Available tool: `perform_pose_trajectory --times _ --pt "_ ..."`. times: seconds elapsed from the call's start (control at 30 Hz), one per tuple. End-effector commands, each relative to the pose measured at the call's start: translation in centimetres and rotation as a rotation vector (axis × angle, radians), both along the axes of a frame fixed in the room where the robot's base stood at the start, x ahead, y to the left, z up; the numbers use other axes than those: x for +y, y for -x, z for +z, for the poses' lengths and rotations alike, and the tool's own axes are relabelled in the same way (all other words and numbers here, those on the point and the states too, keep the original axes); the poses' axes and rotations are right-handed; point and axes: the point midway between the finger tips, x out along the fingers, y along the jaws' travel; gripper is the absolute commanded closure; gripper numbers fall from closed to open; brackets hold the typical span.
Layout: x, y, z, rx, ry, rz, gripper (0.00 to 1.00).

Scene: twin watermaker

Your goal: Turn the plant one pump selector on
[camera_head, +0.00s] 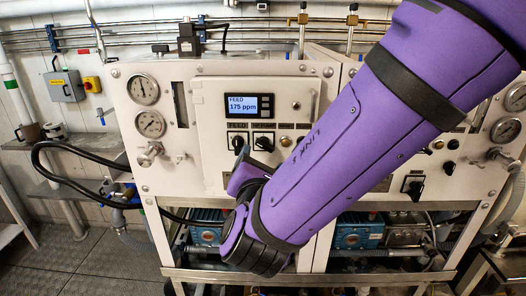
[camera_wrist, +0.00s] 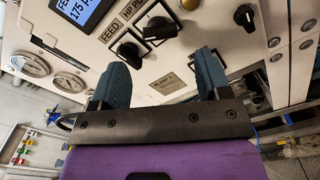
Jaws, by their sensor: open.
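The left panel carries two black rotary selectors on square plates. The pump selector labelled "HP PU..." (camera_wrist: 160,28) is right of the feed selector (camera_wrist: 129,52) in the wrist view. In the head view the pump selector (camera_head: 263,143) and feed selector (camera_head: 238,142) sit below the lit display. Their exact switch positions are hard to read. My gripper (camera_wrist: 160,68) is open and empty, its two blue-grey fingers spread in front of the panel below the selectors. The left finger's tip is nearest the feed selector; I see no grip on either. In the head view my arm hides most of the gripper.
The display (camera_head: 241,105) reads "FEED 175 ppm". Two gauges (camera_head: 144,90) and a valve handle (camera_head: 150,153) stand left of the panel. A black hose (camera_head: 70,165) loops out at left. Another black knob (camera_wrist: 245,17) sits further right in the wrist view. Blue pumps (camera_head: 207,226) lie below.

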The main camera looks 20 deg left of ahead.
Motion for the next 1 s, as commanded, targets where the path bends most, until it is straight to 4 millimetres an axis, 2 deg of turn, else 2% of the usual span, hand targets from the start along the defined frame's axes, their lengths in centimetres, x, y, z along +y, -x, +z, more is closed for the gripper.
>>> perform_pose_trajectory --times 0.1,0.3,0.5,0.73,0.77,0.93,0.97,1.0 --pt "0.5 -2.1 -0.1 0.002 -0.001 -0.003 0.30" --pt "1.0 -4.4 0.0 0.001 0.000 -0.003 0.30" --pt "1.2 -5.2 0.0 0.001 0.001 0.000 0.30" --pt "1.2 -5.2 0.0 0.001 0.000 0.001 0.30" --pt "1.2 -5.2 0.0 0.001 0.000 0.001 0.34" --pt "1.2 -5.2 0.0 0.000 0.000 -0.001 0.73" --pt "1.2 -5.2 0.0 0.000 0.000 -0.001 0.79" --pt "1.2 -5.2 0.0 0.000 0.000 -0.001 0.79"
